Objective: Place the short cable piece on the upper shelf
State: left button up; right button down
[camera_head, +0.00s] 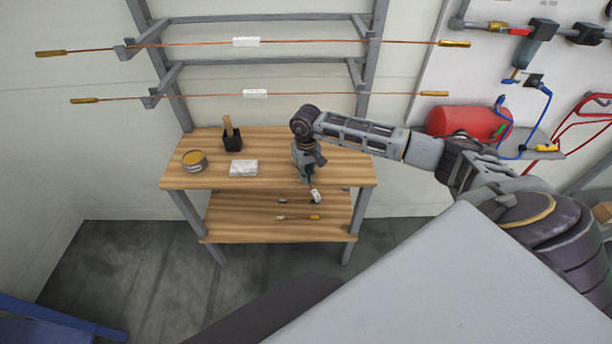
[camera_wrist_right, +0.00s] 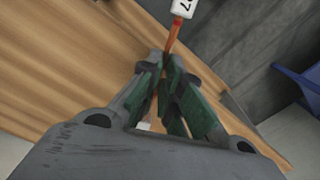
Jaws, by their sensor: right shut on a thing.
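The short cable piece is a copper-orange rod with a white numbered tag (camera_wrist_right: 183,8); its orange part (camera_wrist_right: 173,38) runs between my fingertips in the right wrist view. My right gripper (camera_wrist_right: 164,62) is shut on it. In the head view the gripper (camera_head: 311,183) points down at the front edge of the wooden upper shelf (camera_head: 272,178), with the white tag (camera_head: 316,196) just below the fingers. The rest of the held piece is hidden or too small to make out. My left gripper is not in view.
The upper shelf holds a tin (camera_head: 194,161), a white block (camera_head: 243,168) and a black holder (camera_head: 232,141). Another rod with a yellow end (camera_head: 297,217) and a small grey item (camera_head: 283,200) show over the lower shelf (camera_head: 240,227). Long tagged rods (camera_head: 320,41) hang behind.

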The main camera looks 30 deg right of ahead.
jog(key=shift+f, duration=0.7)
jog(key=shift+f, duration=0.15)
jog(key=c, duration=1.6)
grip_release()
notch_tip(320, 180, up, 12)
jog(key=shift+r+b, duration=0.15)
jog(key=shift+b, duration=0.6)
